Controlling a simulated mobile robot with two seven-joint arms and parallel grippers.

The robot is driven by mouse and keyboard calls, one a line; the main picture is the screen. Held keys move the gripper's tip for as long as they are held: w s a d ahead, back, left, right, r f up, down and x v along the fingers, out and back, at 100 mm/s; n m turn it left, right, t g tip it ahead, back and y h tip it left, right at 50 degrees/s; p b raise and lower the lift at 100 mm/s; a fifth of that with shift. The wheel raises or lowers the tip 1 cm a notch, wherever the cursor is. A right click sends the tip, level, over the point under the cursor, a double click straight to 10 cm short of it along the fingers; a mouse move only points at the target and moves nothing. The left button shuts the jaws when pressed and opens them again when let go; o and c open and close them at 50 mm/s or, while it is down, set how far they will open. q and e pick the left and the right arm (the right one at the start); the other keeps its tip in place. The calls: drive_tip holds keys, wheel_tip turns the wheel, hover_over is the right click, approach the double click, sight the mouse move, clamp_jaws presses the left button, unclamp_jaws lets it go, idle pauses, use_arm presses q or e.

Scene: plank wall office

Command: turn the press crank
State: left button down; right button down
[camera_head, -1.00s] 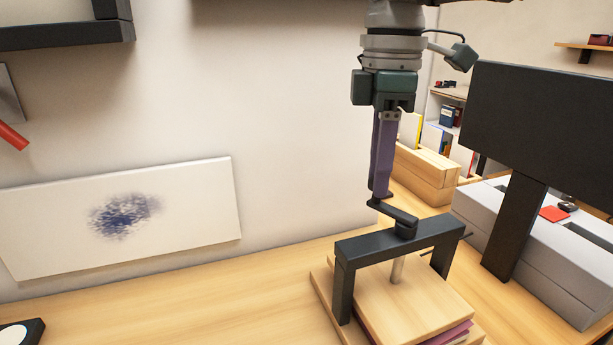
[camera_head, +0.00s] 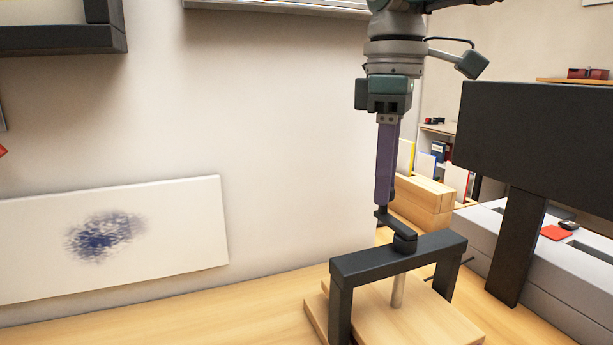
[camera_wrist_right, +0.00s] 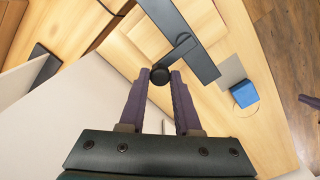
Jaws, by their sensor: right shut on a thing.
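The press has a black bridge frame (camera_head: 400,257) over wooden boards (camera_head: 430,315), with a pale screw (camera_head: 398,291) through its middle. On top is the black crank (camera_head: 398,228), whose arm points left and away from the hub. My right gripper (camera_head: 382,206) points down at the crank's outer end. In the right wrist view, my right gripper (camera_wrist_right: 161,76) is shut on the round crank handle (camera_wrist_right: 159,77), one purple finger on each side. The crank arm (camera_wrist_right: 178,54) runs from it to the frame (camera_wrist_right: 180,38).
A black monitor (camera_head: 535,140) on a stand is right of the press, near a grey unit (camera_head: 535,255). Wooden boxes (camera_head: 420,195) stand behind. A white panel (camera_head: 110,240) leans at the wall on the left.

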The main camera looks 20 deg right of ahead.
drive_tip(key=c, duration=0.6)
unclamp_jaws()
drive_tip(key=shift+r, duration=0.1)
wheel_tip(320, 180, up, 10)
drive_tip(key=p, duration=0.8)
drive_tip(key=shift+s, duration=0.1)
